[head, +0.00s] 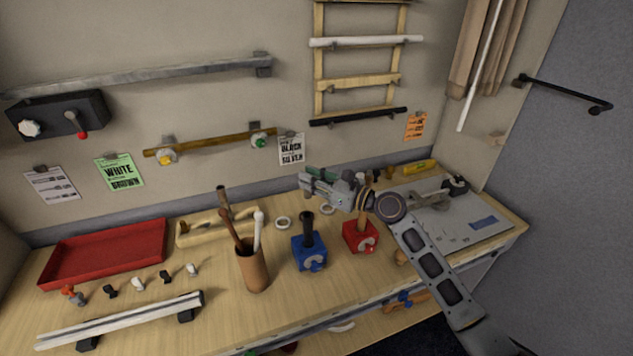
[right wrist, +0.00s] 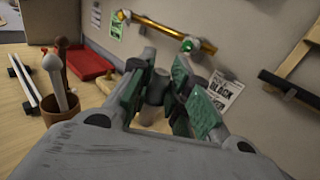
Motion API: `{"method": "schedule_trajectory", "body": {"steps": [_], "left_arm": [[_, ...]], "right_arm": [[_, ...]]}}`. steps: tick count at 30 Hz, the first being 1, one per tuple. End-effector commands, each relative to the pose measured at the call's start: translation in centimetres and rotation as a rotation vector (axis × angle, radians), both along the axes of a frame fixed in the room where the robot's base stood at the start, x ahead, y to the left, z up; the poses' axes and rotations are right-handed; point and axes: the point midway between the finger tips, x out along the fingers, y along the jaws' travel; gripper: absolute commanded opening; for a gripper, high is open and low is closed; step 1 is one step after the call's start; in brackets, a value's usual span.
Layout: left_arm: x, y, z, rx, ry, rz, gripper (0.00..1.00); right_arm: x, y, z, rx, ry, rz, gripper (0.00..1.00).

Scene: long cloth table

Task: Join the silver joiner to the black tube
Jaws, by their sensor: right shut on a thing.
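My right gripper (head: 312,182) is above the table, over the area behind the blue clamp block (head: 309,254). In the right wrist view its green-padded jaws (right wrist: 158,92) are closed around a short grey cylinder (right wrist: 157,84), which looks like the silver joiner. The jaws hide much of it. A short black tube (head: 307,230) stands upright in the blue block, a little below and in front of the gripper in the head view. The held piece and this tube look apart. My left gripper is in neither view.
A red clamp block (head: 359,237) with a brown tube stands close right of the blue one. A brown cup (head: 254,270) with sticks stands left. A red tray (head: 105,254), small connectors and a white rail (head: 120,320) lie farther left. The wall is behind.

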Motion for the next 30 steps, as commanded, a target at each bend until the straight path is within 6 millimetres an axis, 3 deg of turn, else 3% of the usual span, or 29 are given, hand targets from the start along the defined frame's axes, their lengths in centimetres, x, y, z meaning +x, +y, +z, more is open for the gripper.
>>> {"method": "schedule_trajectory", "body": {"steps": [20,30], "left_arm": [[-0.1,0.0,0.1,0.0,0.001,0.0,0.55],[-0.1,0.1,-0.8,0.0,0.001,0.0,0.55]], "right_arm": [[-0.2,0.2,0.4,0.001,-0.001,0.026,0.0],[-0.2,0.2,-1.0,0.001,0.002,0.026,0.0]]}}
